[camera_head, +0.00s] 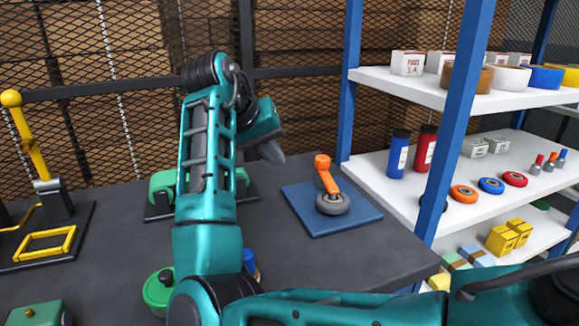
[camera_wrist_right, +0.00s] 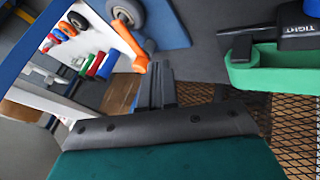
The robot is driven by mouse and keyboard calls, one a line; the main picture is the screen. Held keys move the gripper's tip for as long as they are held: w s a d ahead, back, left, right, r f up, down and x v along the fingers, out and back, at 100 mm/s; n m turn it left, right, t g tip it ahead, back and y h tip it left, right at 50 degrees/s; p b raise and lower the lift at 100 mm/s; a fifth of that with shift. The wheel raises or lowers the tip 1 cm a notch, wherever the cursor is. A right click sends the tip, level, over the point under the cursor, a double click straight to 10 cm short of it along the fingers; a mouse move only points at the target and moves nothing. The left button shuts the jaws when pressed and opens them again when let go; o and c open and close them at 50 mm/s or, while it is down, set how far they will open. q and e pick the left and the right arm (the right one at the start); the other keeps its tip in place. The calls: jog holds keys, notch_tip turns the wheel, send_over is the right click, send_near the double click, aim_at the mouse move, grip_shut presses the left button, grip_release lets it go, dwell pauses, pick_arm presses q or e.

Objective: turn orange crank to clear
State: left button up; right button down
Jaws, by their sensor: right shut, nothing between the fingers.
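The orange crank (camera_head: 325,175) stands up from a grey round hub (camera_head: 333,204) on a blue square plate (camera_head: 365,217) on the dark table. In the right wrist view the orange crank (camera_wrist_right: 128,42) lies just beyond my fingertips, with the grey hub and blue plate (camera_wrist_right: 165,22) behind it. My right gripper (camera_head: 275,155) is to the left of the crank in the head view, shut and empty. Its fingers also show in the wrist view (camera_wrist_right: 162,75). I cannot tell whether they touch the crank. My left gripper is out of view.
A green device (camera_head: 162,185) stands behind my arm; the wrist view shows a green tray (camera_wrist_right: 270,78) beside a dark block marked TIGHT. A yellow lever (camera_head: 30,140) is at far left. White shelves (camera_head: 375,170) with blue posts border the right. The front right tabletop is clear.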

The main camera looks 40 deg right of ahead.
aim_at(328, 174)
jog(key=b+x, duration=0.1)
jog(key=x, duration=0.8)
jog(key=shift+s+f+b, duration=0.2)
jog(key=shift+s+b, duration=0.05)
jog(key=shift+b, duration=0.1)
jog(key=d, duration=0.1)
jog(key=s+d, duration=0.1)
jog(key=d, duration=0.1)
jog(key=shift+s+f, duration=0.15)
jog(key=shift+s, duration=0.05)
jog(key=shift+s+d, duration=0.2)
jog(key=shift+d, duration=0.25)
